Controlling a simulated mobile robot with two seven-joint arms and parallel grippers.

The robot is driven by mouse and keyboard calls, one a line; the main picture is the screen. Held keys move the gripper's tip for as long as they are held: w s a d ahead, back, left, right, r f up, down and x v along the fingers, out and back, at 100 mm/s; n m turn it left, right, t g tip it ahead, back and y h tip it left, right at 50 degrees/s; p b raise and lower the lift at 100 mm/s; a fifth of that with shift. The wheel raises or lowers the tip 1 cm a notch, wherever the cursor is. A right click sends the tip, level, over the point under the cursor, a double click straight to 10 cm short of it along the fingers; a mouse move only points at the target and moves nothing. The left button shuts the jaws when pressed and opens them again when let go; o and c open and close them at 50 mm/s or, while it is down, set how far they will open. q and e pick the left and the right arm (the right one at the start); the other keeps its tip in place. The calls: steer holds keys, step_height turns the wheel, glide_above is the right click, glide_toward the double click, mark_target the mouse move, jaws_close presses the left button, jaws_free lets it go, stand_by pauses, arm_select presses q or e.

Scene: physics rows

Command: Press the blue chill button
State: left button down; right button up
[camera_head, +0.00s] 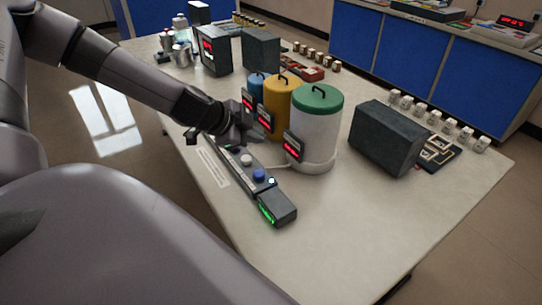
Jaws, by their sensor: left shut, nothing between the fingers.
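A blue button (259,174) sits on a long dark control bar (281,205) that lies on the table. A white button (246,159) is on the same bar, farther from me. The bar's near end has a green lit display (266,213). My left gripper (225,142) is shut and empty, over the far part of the bar. It is apart from the blue button, beyond the white one, and hides whatever lies under it. Whether its tips touch the bar I cannot tell. My right gripper does not show.
White (314,140), yellow (283,105) and blue (256,84) lidded canisters with red displays stand close beside the bar. A dark box (388,137) stands to the right, near several small jars. The table's near right part is clear.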

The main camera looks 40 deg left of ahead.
mark_target(256, 174)
arm_select(q)
steer(key=shift+r, duration=0.1)
stand_by(0.3)
step_height(256, 174, down, 9)
steer(key=b, duration=0.8)
steer(key=shift+r, duration=0.1)
stand_by(0.8)
stand_by(0.8)
